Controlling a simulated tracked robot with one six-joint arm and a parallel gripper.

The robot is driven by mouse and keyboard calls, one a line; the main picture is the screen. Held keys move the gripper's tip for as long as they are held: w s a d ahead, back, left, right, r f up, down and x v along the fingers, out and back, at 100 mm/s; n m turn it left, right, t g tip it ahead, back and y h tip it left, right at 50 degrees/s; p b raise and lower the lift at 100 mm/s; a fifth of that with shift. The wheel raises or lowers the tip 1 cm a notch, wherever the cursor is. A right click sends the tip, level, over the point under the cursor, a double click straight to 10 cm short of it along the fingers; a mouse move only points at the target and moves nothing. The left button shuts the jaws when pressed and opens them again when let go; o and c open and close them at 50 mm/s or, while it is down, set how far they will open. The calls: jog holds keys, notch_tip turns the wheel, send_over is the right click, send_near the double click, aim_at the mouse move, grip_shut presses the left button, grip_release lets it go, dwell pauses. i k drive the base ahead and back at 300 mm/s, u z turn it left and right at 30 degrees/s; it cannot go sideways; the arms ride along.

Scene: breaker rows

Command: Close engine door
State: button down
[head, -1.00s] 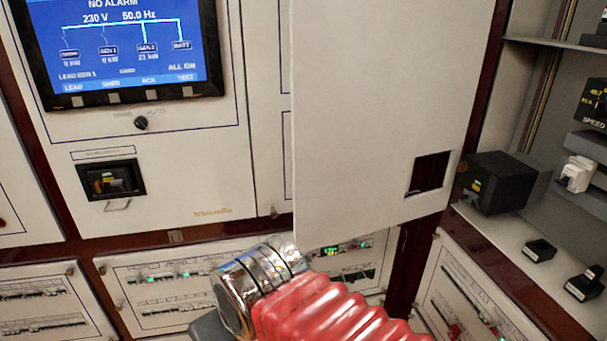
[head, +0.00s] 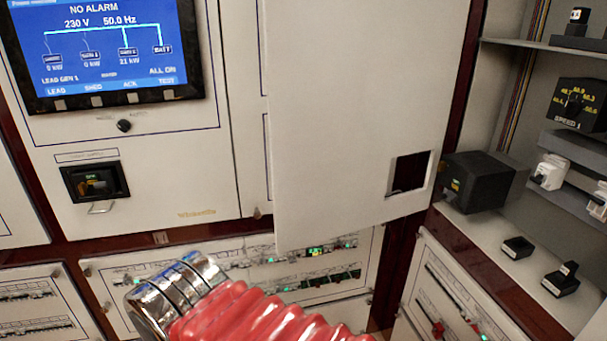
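A large plain pale door (head: 350,110) stands swung out in the middle of the head view, with a square cut-out (head: 409,174) near its lower right corner. Its free left edge hangs in front of the cabinet face, apart from it. I take it for the engine door; no label on it is readable. My arm, with a red ribbed sleeve and a chrome cuff, comes in from below, left of and below the door's lower edge. My gripper's fingers are not visible, so I cannot see whether they touch anything.
Left of the door is a panel with a blue screen (head: 105,45), a knob (head: 124,126) and a black switch box (head: 95,182). Breaker rows (head: 300,262) run below. At right, an open bay holds a black box (head: 478,180), a SPEED 1 dial (head: 577,103) and shelves.

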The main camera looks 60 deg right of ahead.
aim_at(354, 86)
jog(key=z, duration=0.1)
jog(key=i, duration=1)
jog(key=u, duration=0.1)
